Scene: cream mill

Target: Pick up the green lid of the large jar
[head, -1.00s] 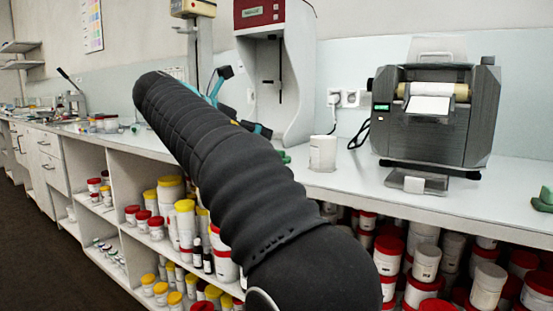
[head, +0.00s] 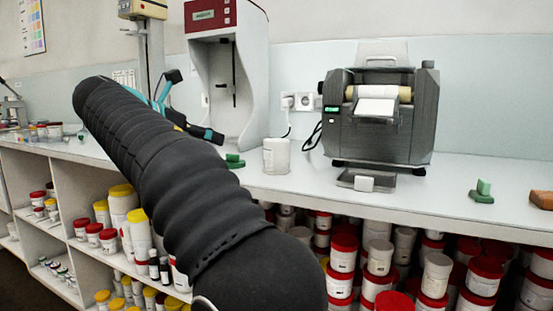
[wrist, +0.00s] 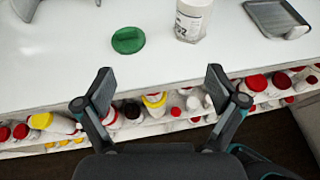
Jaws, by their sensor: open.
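The round green lid (wrist: 128,40) lies flat on the white counter in the wrist view, left of the white jar (wrist: 193,18). In the head view the white jar (head: 276,156) stands without a lid on the counter, and green pieces (head: 233,160) show just left of it. My gripper (wrist: 160,80) is open and empty, its fingers spread wide at the counter's front edge. The lid is ahead of it and to the left, not touching it. In the head view my arm hides most of the gripper; only teal and black parts show.
A grey printer-like machine (head: 382,115) stands right of the jar. A white and red apparatus (head: 213,15) stands behind my gripper. Green and brown blocks (head: 482,192) lie at the right. Shelves below hold many red- and yellow-lidded jars (head: 343,255).

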